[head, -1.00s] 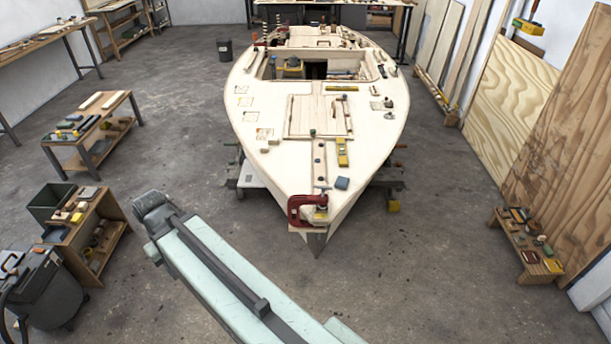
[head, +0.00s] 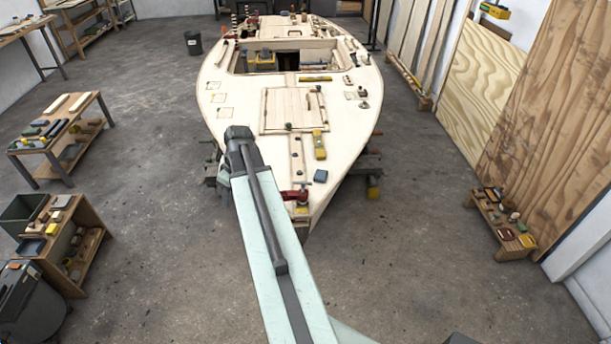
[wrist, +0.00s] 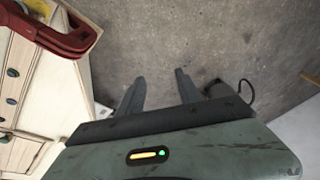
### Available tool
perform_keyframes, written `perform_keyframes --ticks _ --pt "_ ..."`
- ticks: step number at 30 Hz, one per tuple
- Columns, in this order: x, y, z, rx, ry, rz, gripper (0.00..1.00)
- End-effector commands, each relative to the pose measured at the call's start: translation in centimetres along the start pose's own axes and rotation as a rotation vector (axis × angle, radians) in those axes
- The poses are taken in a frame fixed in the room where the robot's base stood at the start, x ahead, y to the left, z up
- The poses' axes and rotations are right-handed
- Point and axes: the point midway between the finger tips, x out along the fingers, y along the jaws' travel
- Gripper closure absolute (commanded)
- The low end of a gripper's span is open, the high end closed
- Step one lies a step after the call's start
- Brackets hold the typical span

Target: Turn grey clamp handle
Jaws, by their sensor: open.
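A red clamp (head: 293,194) sits at the bow tip of the boat hull, partly hidden behind my arm in the head view. In the wrist view the red clamp (wrist: 52,34) fills the upper left corner, cut off by the frame edge. The head view does not show the fingers.
Low shelves (head: 70,240) stand left and a small bench (head: 500,222) right.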

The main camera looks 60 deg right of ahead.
Motion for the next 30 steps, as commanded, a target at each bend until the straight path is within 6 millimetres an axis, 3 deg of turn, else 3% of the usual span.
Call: perform_keyframes --ticks 1,3,6,9,13,20,30 --pt "-1.8 4.8 2.1 0.012 0.033 0.009 0.59" --pt "-3.8 10.1 5.5 0.001 0.078 0.025 0.59" --pt "-6.2 15.8 10.2 -0.016 0.13 0.056 0.59" --pt "-7.9 19.4 13.9 -0.028 0.163 0.084 0.59" --pt "-8.8 21.3 16.2 -0.04 0.181 0.103 0.59" --pt "-8.3 21.5 16.5 -0.044 0.182 0.105 0.59" --pt "-2.9 22.1 15.7 -0.044 0.182 0.105 0.59"
